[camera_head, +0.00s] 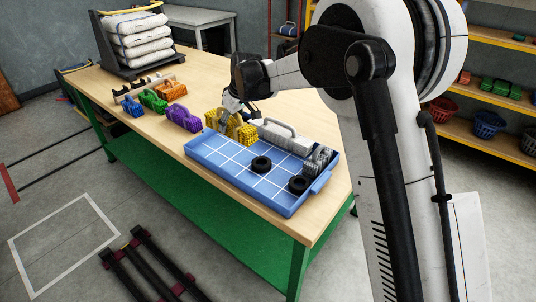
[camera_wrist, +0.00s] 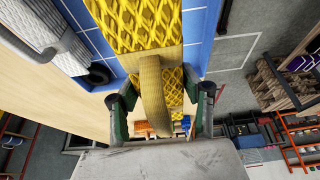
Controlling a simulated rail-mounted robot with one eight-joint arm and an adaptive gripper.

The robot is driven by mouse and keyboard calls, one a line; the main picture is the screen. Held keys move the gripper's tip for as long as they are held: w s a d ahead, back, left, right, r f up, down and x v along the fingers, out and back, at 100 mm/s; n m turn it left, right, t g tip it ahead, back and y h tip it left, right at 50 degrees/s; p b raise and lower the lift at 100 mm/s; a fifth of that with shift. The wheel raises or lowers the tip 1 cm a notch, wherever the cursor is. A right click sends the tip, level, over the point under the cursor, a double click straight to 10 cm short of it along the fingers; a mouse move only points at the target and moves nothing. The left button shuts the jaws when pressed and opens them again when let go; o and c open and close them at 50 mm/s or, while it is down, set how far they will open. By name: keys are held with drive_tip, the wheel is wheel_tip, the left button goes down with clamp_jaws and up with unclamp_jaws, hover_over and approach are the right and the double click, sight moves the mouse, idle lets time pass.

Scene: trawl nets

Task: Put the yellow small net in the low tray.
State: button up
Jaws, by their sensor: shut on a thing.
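The yellow small net (camera_head: 246,134) is a bundle of yellow mesh with a tan strap handle. My gripper (camera_head: 240,108) is above it and shut on its strap. In the wrist view the yellow net (camera_wrist: 145,22) fills the top middle, and its strap lies between the fingers of my gripper (camera_wrist: 158,97). The low tray (camera_head: 222,163) is blue with white grid lines. The net is at the tray's far left part; blue tray surface (camera_wrist: 193,38) shows beside it in the wrist view. I cannot tell whether the net touches the tray.
Two black rings (camera_head: 261,164) and a grey mesh item (camera_head: 318,158) are in the tray. A white net with a grey handle (camera_head: 286,136) lies behind it. Purple (camera_head: 183,118), green (camera_head: 153,100), orange (camera_head: 171,88) and blue (camera_head: 132,106) bundles stand left. The tray's front left is bare.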

drive_tip(key=w+d+f, duration=0.2)
drive_tip(key=d, duration=0.1)
drive_tip(key=w+d+f, duration=0.2)
drive_tip(key=d, duration=0.1)
drive_tip(key=w+d+f, duration=0.1)
drive_tip(key=d+f, duration=0.1)
drive_tip(key=d, duration=0.1)
drive_tip(key=shift+w+f, duration=0.25)
drive_tip(key=shift+w, duration=0.15)
drive_tip(key=shift+d+f+b, duration=0.15)
drive_tip(key=shift+f+b, duration=0.15)
drive_tip(key=shift+f, duration=1.75)
drive_tip(key=shift+f, duration=0.1)
drive_tip(key=o, duration=1.3)
